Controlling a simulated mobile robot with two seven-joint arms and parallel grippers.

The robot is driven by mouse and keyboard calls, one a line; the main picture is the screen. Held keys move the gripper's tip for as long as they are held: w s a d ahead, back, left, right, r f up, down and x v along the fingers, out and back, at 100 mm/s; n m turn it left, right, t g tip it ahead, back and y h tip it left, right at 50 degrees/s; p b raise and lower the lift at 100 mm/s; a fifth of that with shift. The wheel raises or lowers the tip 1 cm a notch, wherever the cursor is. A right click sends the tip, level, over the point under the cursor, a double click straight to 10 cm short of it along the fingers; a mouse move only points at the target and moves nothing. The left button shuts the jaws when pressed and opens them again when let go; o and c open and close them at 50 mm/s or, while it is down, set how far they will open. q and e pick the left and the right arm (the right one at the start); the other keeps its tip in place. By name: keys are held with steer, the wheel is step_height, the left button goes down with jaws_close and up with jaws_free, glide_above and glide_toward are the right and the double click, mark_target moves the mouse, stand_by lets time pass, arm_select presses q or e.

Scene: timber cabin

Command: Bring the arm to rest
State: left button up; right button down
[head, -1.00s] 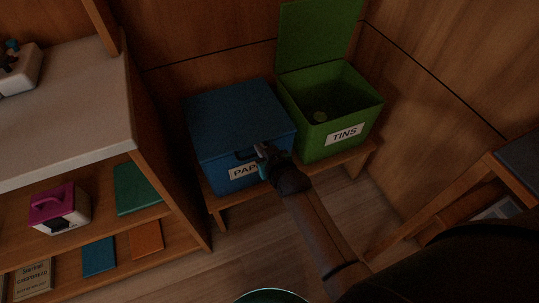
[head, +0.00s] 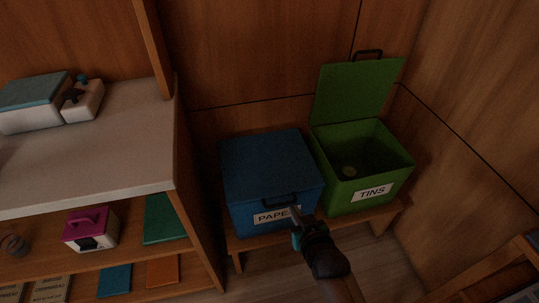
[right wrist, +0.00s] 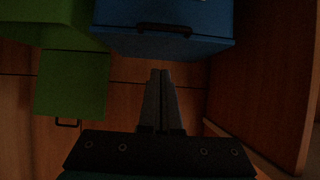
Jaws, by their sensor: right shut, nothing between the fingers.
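My right gripper (head: 297,217) is in front of the blue bin, near its handle and its PAPER label. It is shut and empty; its closed fingers (right wrist: 161,100) show in the right wrist view, apart from the bin's dark handle (right wrist: 164,29). The blue bin (head: 265,165) has its lid closed. My left gripper is out of view.
Both bins stand on a low wooden bench (head: 380,216) against the wall. A shelf unit with a pale top (head: 120,150) is at the left; a pink-topped box (head: 90,230) sits on its shelf. A wooden piece of furniture (head: 500,270) is at the lower right.

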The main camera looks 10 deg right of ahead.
steer(key=s+f+g+p, duration=0.4)
steer(key=s+f+p, duration=0.25)
steer(key=s, duration=0.55)
steer(key=s+f+g+p, duration=0.3)
steer(key=s+f+p, duration=0.3)
steer(key=s, duration=0.5)
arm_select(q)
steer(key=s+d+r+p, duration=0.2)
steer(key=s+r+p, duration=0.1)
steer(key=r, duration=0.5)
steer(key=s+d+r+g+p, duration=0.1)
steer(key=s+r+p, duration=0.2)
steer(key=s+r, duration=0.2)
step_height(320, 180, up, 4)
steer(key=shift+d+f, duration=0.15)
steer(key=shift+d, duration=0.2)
arm_select(e)
steer(key=s+d+n+g, duration=0.1)
steer(key=s+g, duration=0.1)
steer(key=s, duration=0.5)
steer(key=s+d+r+n+g, duration=0.1)
steer(key=s+d+g, duration=0.1)
steer(key=s, duration=0.5)
steer(key=shift+s+d+r, duration=0.2)
steer(key=shift+s+r, duration=0.05)
steer(key=shift+r, duration=0.05)
